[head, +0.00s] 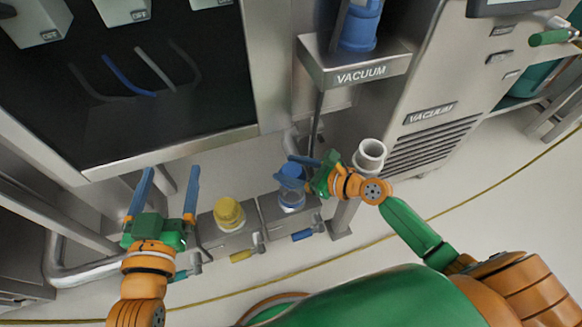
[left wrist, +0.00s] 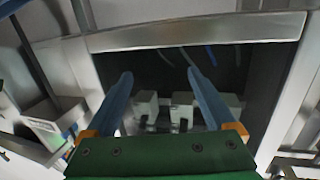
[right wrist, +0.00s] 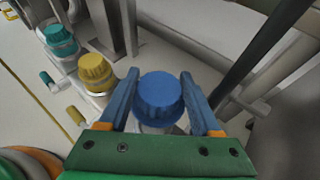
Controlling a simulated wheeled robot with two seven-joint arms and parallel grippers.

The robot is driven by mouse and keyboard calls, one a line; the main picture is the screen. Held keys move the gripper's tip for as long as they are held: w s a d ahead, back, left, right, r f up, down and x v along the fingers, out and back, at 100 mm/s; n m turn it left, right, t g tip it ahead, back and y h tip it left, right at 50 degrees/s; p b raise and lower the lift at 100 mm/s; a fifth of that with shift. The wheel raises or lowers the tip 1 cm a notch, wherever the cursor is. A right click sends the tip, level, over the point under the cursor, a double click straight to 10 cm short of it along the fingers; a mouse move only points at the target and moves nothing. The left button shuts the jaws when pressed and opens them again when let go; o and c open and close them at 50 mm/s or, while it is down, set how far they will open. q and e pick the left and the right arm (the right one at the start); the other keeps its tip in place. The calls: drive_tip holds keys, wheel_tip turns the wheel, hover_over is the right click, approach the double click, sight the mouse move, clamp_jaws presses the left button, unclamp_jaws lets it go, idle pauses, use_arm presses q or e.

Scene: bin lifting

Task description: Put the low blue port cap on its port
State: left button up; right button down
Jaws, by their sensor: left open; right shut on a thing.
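The low blue port cap (head: 291,171) is round with a ribbed rim. My right gripper (right wrist: 160,86) is shut on it, with one finger on each side, as the right wrist view shows. In the head view the cap is over the pale, clear-looking blue port (head: 291,199), upright or nearly so. I cannot tell whether it is seated on the port or just above it. My left gripper (head: 170,172) is open and empty, left of the ports, with its fingers pointing toward the dark cabinet opening.
A yellow cap (head: 229,212) sits on the neighbouring port to the left, and a teal cap (right wrist: 60,40) is beyond it. A blue valve handle (head: 302,235) is below the blue port. A grey open pipe (head: 370,152) stands close to my right wrist. The VACUUM shelf (head: 352,73) is above.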

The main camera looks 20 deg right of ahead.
drive_tip(key=shift+f, duration=0.2)
drive_tip(key=shift+r+p, duration=0.35)
drive_tip(key=shift+p, duration=0.05)
use_arm(q)
drive_tip(key=shift+t+h, duration=0.4)
drive_tip(key=shift+t, duration=0.4)
drive_tip(key=r, duration=0.4)
drive_tip(key=shift+d, duration=0.25)
use_arm(e)
drive_tip(key=shift+f, duration=0.1)
use_arm(q)
drive_tip(key=shift+f+b, duration=1.05)
drive_tip(key=shift+b, duration=0.05)
use_arm(e)
drive_tip(key=shift+f, duration=1.55)
drive_tip(key=shift+f, duration=0.1)
drive_tip(key=shift+f+b, duration=0.95)
drive_tip(key=shift+f, duration=0.1)
use_arm(q)
drive_tip(key=shift+f, duration=0.85)
